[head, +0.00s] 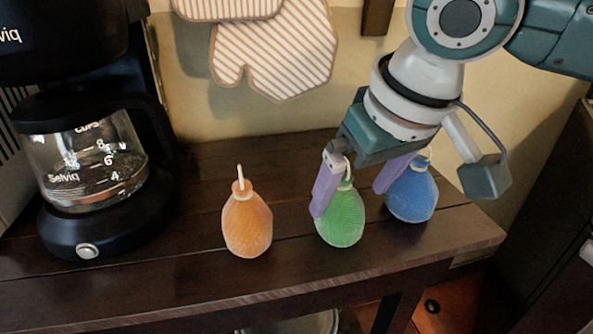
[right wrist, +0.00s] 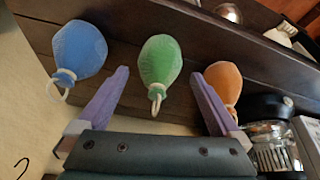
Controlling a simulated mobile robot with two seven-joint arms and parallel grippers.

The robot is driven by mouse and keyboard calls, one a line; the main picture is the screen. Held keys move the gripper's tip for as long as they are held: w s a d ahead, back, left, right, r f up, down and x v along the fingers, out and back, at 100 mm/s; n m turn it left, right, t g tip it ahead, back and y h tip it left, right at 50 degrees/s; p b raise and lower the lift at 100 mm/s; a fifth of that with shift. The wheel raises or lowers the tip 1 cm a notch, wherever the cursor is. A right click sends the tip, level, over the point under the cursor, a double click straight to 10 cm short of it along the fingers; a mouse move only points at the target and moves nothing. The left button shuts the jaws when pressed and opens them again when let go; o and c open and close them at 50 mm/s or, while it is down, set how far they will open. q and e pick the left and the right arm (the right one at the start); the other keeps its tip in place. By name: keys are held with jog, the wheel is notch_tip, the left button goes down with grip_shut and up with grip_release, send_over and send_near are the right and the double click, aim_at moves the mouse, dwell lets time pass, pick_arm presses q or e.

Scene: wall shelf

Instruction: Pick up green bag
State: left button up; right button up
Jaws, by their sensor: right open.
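The green bag (head: 341,220) stands upright on the dark wooden shelf (head: 290,279), between an orange bag (head: 247,225) and a blue bag (head: 411,195). My right gripper (head: 347,202) comes down from above with its purple fingers spread, one finger left of the green bag and one to its right, towards the blue one. In the right wrist view the green bag (right wrist: 160,63), with a pale loop at its neck, lies ahead of the open fingers (right wrist: 160,80), centred between them. Nothing is held. My left gripper is not in view.
A black coffee maker with a glass carafe (head: 85,160) stands at the left of the shelf. Striped oven mitts (head: 275,55) hang on the wall behind. The blue and orange bags stand close on either side of the green one. The shelf front is clear.

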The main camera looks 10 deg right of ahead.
aim_at(342, 208)
jog(key=b+x, duration=0.1)
jog(key=x, duration=0.4)
jog(key=shift+w+f+b, duration=0.2)
jog(key=shift+f+b, duration=0.1)
jog(key=shift+f, duration=0.05)
jog(key=c, duration=1.4)
jog(key=shift+r, duration=0.15)
